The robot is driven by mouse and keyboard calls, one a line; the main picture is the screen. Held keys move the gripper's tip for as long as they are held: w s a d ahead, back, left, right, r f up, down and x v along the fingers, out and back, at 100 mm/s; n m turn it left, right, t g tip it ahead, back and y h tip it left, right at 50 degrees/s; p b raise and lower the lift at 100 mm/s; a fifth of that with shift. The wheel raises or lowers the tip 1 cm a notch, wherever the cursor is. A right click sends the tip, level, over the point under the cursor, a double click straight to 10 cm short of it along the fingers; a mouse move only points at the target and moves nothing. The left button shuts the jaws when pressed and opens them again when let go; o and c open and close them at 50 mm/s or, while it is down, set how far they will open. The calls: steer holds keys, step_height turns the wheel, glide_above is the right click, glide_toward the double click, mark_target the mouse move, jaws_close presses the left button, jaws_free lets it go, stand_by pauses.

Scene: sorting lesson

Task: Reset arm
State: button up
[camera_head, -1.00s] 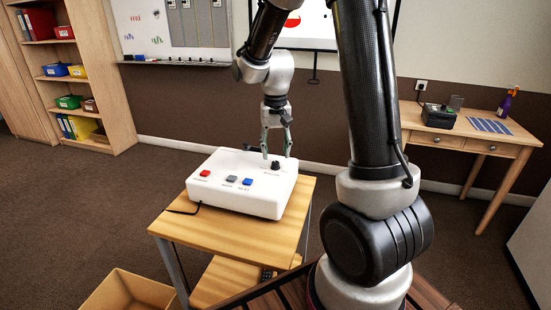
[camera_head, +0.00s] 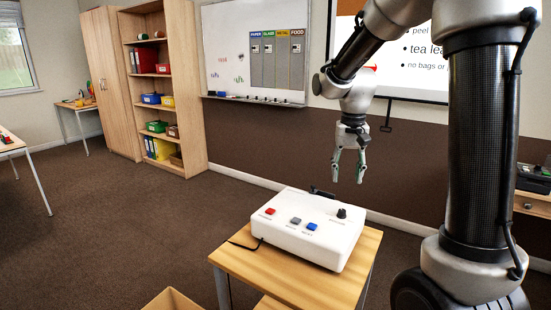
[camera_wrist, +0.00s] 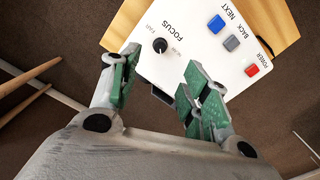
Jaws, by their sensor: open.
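My gripper (camera_head: 349,166) is open and empty in the head view. It hangs pointing down, above and behind the right part of a white control box (camera_head: 318,238). The box stands on a small wooden table and carries a red, a grey and a blue button and a black knob (camera_head: 342,213). In the wrist view my gripper's green-padded fingers (camera_wrist: 152,92) are spread apart. The knob, labelled FOCUS, shows beyond them (camera_wrist: 160,45), clear of both fingers.
The wooden table (camera_head: 262,280) has bare top at its front left. A shelf (camera_head: 160,100), a whiteboard (camera_head: 225,50) and a projection screen line the back wall. A desk (camera_head: 532,204) is at the right. Open floor lies left.

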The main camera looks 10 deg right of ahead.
steer(key=s+r+n+t, duration=0.2)
steer(key=s+r, duration=0.1)
steer(key=s, duration=0.8)
steer(key=s+d+r+n+t, duration=0.1)
steer(key=s+r, duration=0.3)
steer(key=s, duration=0.7)
steer(key=shift+s+r+n+t, duration=0.15)
steer(key=shift+s+n+t, duration=0.15)
steer(key=shift+n+t, duration=0.35)
